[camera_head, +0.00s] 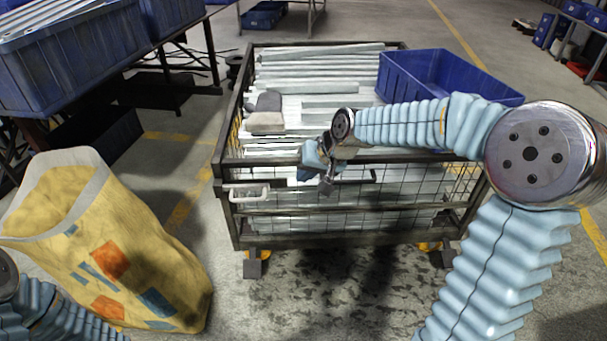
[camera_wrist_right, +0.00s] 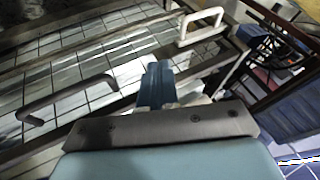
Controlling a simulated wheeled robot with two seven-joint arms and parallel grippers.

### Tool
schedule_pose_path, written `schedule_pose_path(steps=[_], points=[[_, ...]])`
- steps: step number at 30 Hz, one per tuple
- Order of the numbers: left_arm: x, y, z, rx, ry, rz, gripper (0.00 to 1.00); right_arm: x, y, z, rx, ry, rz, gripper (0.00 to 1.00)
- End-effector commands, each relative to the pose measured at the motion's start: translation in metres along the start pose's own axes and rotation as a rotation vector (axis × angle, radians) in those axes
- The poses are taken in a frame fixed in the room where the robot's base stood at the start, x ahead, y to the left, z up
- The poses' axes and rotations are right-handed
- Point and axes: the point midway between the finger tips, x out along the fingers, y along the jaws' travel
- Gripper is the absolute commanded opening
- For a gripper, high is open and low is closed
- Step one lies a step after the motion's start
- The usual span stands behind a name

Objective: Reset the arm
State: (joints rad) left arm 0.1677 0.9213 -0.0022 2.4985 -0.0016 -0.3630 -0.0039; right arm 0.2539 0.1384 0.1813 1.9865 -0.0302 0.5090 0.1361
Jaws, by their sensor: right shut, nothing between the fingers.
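My right arm (camera_head: 405,122), in a ribbed light-blue sleeve, comes in from the right in the head view and reaches over the cart's front. My right gripper (camera_head: 328,184) hangs near the cart's front rail, pointing down and empty. In the right wrist view its blue fingers (camera_wrist_right: 157,86) are together, with nothing between them. Part of my left arm (camera_head: 60,312) shows at the lower left corner of the head view; its gripper is out of view.
A mesh cart (camera_head: 345,240) holds galvanized bars (camera_head: 320,62), a grey-beige block (camera_head: 266,122) and a blue bin (camera_head: 440,75). A white handle (camera_head: 249,193) is on its front. A yellow sack (camera_head: 120,250) stands at left, near blue crates (camera_head: 75,55). Floor before the cart is clear.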

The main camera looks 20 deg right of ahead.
Motion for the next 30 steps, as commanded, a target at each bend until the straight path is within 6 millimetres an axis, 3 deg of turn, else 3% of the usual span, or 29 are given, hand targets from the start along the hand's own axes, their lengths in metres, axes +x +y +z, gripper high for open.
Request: schedule_pose_path(steps=[9,11,14,17,21,24,27,30], points=[[0.000,0.000,0.000,0.000,0.000,0.000,0.39,0.003,0.000,0.002,0.000,-0.004,0.000,0.00],[-0.002,0.001,0.000,0.000,-0.001,0.000,0.39,0.014,0.001,0.008,0.001,-0.019,-0.001,0.00],[-0.006,0.003,0.001,0.002,-0.002,0.002,0.39,0.051,0.005,0.034,0.001,-0.071,-0.004,0.00],[-0.012,0.007,0.002,0.004,-0.005,0.004,0.39,0.104,0.011,0.086,0.002,-0.150,-0.005,0.00],[-0.020,0.013,0.003,0.008,-0.009,0.008,0.39,0.163,0.022,0.185,-0.007,-0.271,0.004,0.00],[-0.024,0.017,0.004,0.010,-0.013,0.011,0.39,0.181,0.030,0.254,-0.017,-0.345,0.017,0.00],[-0.027,0.019,0.005,0.012,-0.015,0.013,0.39,0.186,0.037,0.307,-0.030,-0.399,0.030,0.00],[-0.029,0.021,0.005,0.014,-0.017,0.014,0.39,0.185,0.042,0.338,-0.038,-0.430,0.039,0.00]])
